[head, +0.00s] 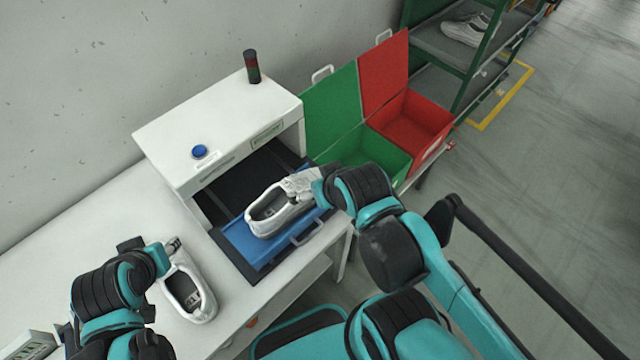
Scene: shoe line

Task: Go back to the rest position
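A white shoe (272,210) lies on the blue tray (262,249) at the mouth of the white box machine (222,125). My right gripper (300,184) is at the right end of this shoe, overlapping it in the view. A second white shoe (196,296) lies on the white table (150,225) to the left. My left gripper (173,247) is at its upper end, touching or just above it. The fingers of both grippers are small and merge with the shoes, so I cannot tell whether either is closed.
A green bin (375,155) and a red bin (415,118) with raised lids stand right of the machine. A green-framed rack (440,45) holding shoes is behind them. A dark signal light (252,66) tops the machine. Floor on the right is open.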

